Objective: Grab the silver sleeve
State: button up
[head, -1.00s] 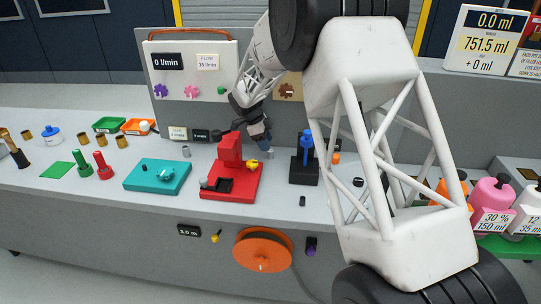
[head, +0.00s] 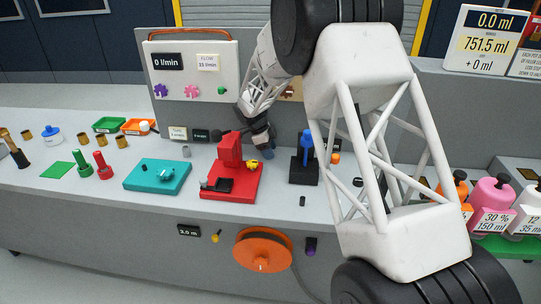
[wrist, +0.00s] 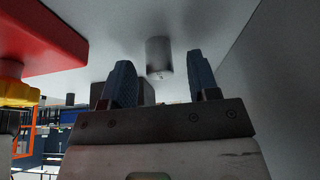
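A short silver sleeve (wrist: 159,57), a plain grey cylinder, shows in the wrist view standing on the grey counter, which appears upside down at the top of the picture. It lies beyond my fingertips, in line with the gap between them. My gripper (wrist: 162,82) is open, its two dark blue fingers apart with nothing between them. In the head view my gripper (head: 262,134) is low over the counter, behind the red fixture and near the back wall. The sleeve cannot be made out clearly there, beside my gripper.
The red fixture (head: 229,150) with a yellow knob (head: 252,165) stands close by; its base (wrist: 45,30) shows in the wrist view. A black stand with a blue post (head: 307,148) is to the right. A teal fixture (head: 157,176) and another small grey cylinder (head: 186,151) are left.

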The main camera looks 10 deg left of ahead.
grip_shut()
jog(key=shift+r, duration=0.1)
jog(key=shift+r, duration=0.45)
jog(key=shift+s+r, duration=0.1)
jog(key=shift+s, duration=1.95)
notch_tip(320, 180, up, 14)
